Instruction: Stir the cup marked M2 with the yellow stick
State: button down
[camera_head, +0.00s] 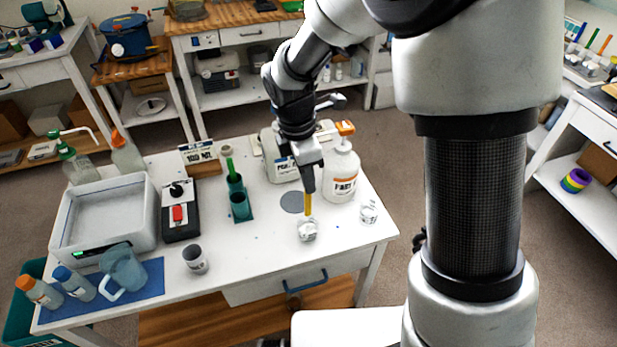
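My gripper (310,187) points down over the right part of the white table and is shut on the yellow stick (308,204). The stick is close to upright. Its lower end meets the top of a small pale cup (308,231) and seems to be inside it, but the tip is hidden. The cup has dark marking that is too small to read. A second small marked cup (369,212) stands to the right, near the table's right edge. A grey cup (195,260) stands to the left. I cannot tell from the lettering which cup is M2.
White bottles with orange (342,172) and dark lettering stand close behind my gripper. A green holder (239,203) with a green stick is to the left. A black device with a red switch (180,214), a grey tray (60,240) and a jug (122,270) fill the left side.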

aim_at(308, 207)
jog(key=shift+f+b, duration=3)
jog(key=shift+f, duration=1.85)
jog(key=shift+s, duration=0.1)
